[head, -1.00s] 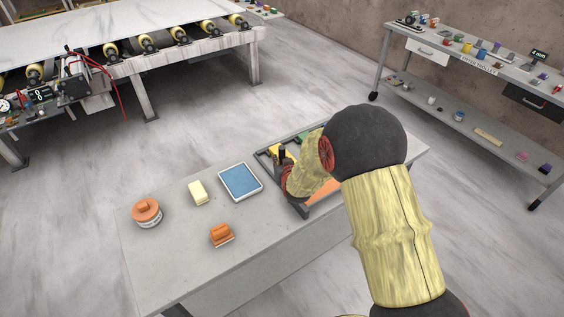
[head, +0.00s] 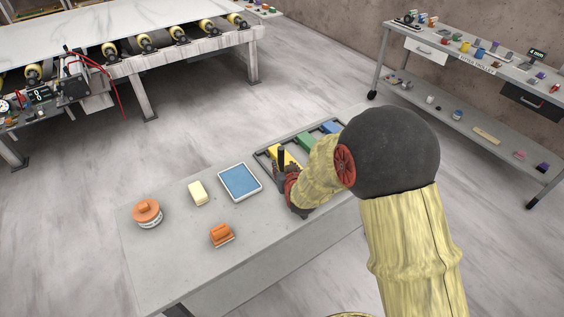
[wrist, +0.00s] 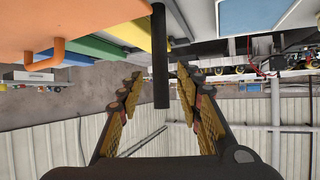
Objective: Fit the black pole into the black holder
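The black pole (head: 281,156) stands about upright at the near-left side of the dark-framed tray, and its lower part is hidden by my gripper. In the wrist view the pole (wrist: 160,55) runs down between my fingers with gaps on both sides. My gripper (wrist: 158,80) is open around the pole and seems not to touch it. In the head view my gripper (head: 286,183) is low over the table beside the tray, partly hidden by my arm. I cannot make out the black holder.
The dark tray (head: 262,154) holds yellow (head: 291,158), green (head: 306,142) and blue (head: 331,127) pieces. To the left on the table (head: 180,260) are a blue-topped pad (head: 240,182), a cream block (head: 198,193), an orange-handled piece (head: 221,235) and an orange-lidded tub (head: 147,213).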

